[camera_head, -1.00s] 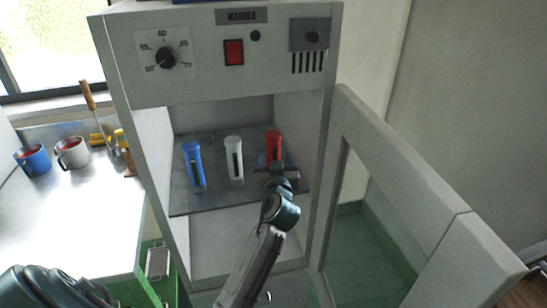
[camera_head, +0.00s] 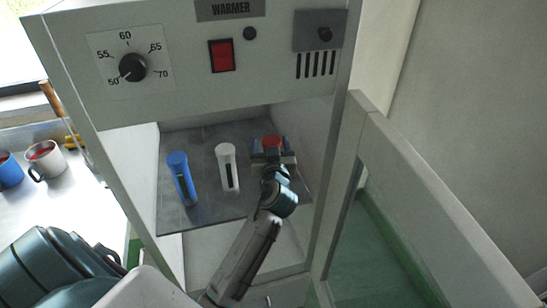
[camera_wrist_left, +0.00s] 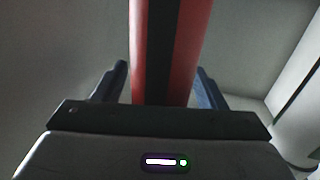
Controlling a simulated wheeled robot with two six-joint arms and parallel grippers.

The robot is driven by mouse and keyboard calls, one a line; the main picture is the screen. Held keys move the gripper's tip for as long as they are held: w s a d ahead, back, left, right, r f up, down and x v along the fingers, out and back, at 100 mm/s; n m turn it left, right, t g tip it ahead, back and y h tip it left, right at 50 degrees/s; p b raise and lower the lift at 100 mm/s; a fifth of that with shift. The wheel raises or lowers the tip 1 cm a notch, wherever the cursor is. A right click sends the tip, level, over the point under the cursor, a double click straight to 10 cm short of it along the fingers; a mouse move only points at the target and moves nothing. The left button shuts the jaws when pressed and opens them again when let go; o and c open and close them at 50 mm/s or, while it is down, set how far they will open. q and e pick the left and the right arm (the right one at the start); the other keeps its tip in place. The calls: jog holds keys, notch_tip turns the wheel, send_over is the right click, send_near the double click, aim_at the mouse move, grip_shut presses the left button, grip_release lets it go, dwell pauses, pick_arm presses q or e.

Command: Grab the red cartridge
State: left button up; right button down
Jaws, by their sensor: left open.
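The red cartridge (camera_head: 271,140) stands on the grey shelf inside the warmer, at the right of the row; my gripper hides most of it in the head view. My left gripper (camera_head: 271,151) is open, with its blue fingers on either side of the cartridge. In the left wrist view the red cartridge (camera_wrist_left: 172,45), with a dark stripe down its front, rises between the two fingers of the left gripper (camera_wrist_left: 160,85). Whether a finger touches it I cannot tell. My right gripper is not in view.
A blue cartridge (camera_head: 181,178) and a white cartridge (camera_head: 227,167) stand left of the red one on the shelf (camera_head: 205,206). The warmer (camera_head: 185,95) has side walls close by, and its door (camera_head: 415,185) is open at right. Mugs (camera_head: 45,160) stand on the left counter.

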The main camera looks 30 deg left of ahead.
pick_arm(q)
jog(key=shift+s+d+r, duration=0.4)
jog(key=shift+s+r, duration=0.05)
jog(key=shift+s, duration=0.05)
jog(key=shift+c, duration=0.7)
jog(key=shift+w+a+f, duration=0.15)
jog(key=shift+w+f, duration=0.05)
jog(key=shift+f, duration=0.05)
jog(key=c, duration=1.1)
grip_shut()
jog(key=shift+r, duration=0.1)
